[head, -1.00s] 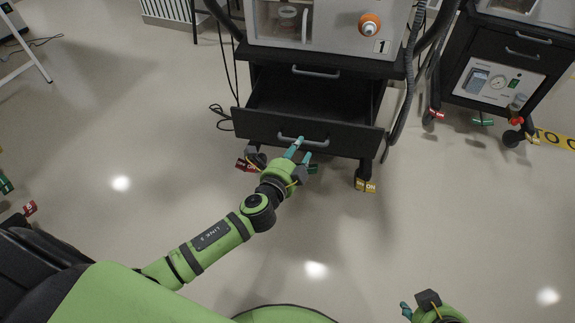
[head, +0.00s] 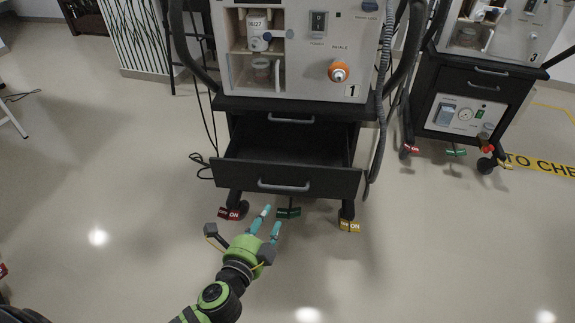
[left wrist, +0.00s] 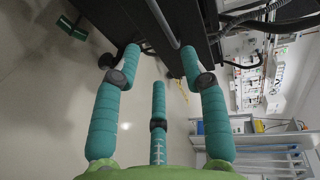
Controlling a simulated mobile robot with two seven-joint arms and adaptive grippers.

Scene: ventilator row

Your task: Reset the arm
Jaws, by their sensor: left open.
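My left gripper (head: 268,222) is open and empty, its teal fingertips below the front of an open black drawer (head: 240,176) in the head view. No finger is closed around the drawer's grey handle (head: 284,187). In the left wrist view the spread teal fingers of the left gripper (left wrist: 162,75) show near the dark drawer, with the handle bar (left wrist: 163,22) at the top between them. I cannot tell whether any finger touches the drawer. My left arm (head: 220,297) comes up from the bottom of the head view. My right gripper is out of view.
Ventilator cart 1 (head: 290,105) stands ahead, its lower drawer pulled out. Red (head: 233,214), green (head: 288,212) and yellow (head: 349,226) tags sit at its casters. A second cart (head: 478,110) stands at the right. The floor in front is clear.

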